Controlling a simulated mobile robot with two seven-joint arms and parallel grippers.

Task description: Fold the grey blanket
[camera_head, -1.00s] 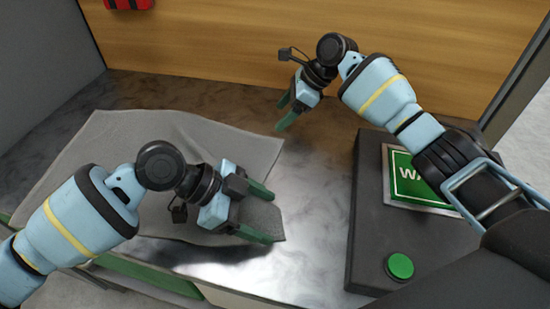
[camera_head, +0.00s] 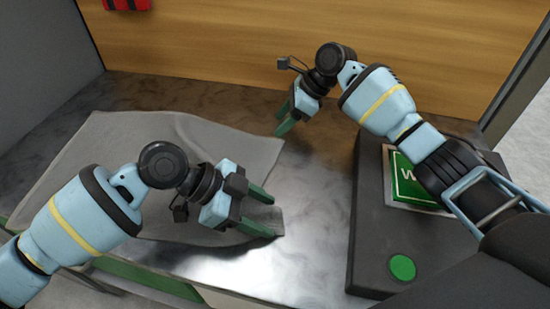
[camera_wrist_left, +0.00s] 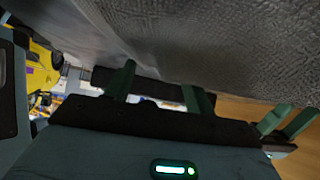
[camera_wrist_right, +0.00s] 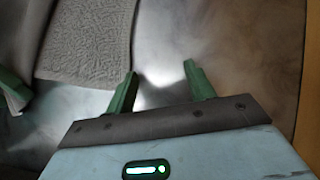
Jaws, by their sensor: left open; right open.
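The grey blanket (camera_head: 120,135) lies spread on the left part of the metal table, its right edge slightly wavy. My left gripper (camera_head: 272,214) is open over the blanket's near right corner; no cloth is visibly pinched. In the left wrist view the textured cloth (camera_wrist_left: 210,40) fills the top, close to the fingers. My right gripper (camera_head: 285,125) is open and empty just beyond the blanket's far right corner. In the right wrist view the blanket's edge (camera_wrist_right: 85,45) lies left of my right fingers, over bare table. My left arm hides part of the blanket.
A dark box with a green sign (camera_head: 412,190) and a round green button (camera_head: 402,267) stands at the right. A wooden panel (camera_head: 240,45) closes the back, with a grey wall (camera_head: 40,70) at the left. Bare metal table (camera_head: 310,200) lies between blanket and box.

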